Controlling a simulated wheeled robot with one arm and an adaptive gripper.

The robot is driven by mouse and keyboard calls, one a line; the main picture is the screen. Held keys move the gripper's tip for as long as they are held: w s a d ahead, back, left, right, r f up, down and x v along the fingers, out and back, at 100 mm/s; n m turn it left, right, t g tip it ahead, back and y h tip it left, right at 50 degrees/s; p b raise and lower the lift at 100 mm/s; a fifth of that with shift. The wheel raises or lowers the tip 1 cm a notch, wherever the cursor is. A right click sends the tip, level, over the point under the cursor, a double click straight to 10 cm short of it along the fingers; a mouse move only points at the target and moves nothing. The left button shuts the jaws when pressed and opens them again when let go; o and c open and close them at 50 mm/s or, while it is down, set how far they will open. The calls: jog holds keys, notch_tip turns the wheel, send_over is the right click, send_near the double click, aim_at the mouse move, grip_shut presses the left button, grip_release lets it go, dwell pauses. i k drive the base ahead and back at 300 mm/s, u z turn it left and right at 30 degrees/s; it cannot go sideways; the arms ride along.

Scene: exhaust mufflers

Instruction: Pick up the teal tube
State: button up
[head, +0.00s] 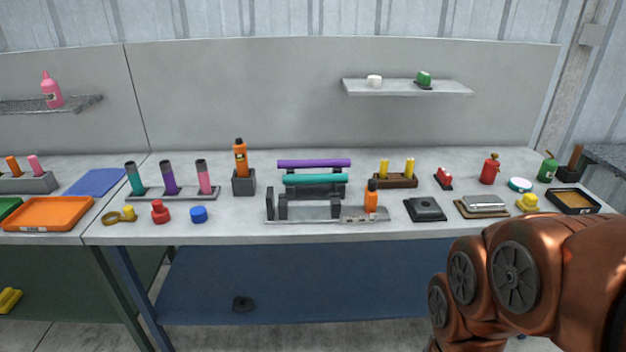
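A teal tube (316,179) lies horizontally on a dark stepped rack (270,206) at the middle of the workbench. It sits just in front of and below a purple tube (314,163) on the same rack. A second teal-coloured piece (136,182), an upright cylinder with a dark top, stands in a grey holder on the left. My arm shows in copper at the lower right, in front of the bench. My gripper is not visible in this view.
An orange bottle (371,196) stands at the rack's right end. Another orange bottle (240,160) stands in a dark holder to the left. A black square base (425,209) and a yellow-cylinder holder (396,181) are to the right. A shelf (408,88) hangs above.

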aim_at(335, 178)
jog(key=k, duration=0.5)
jog(key=u, duration=0.95)
jog(key=i, duration=0.95)
jog(key=u, duration=0.3)
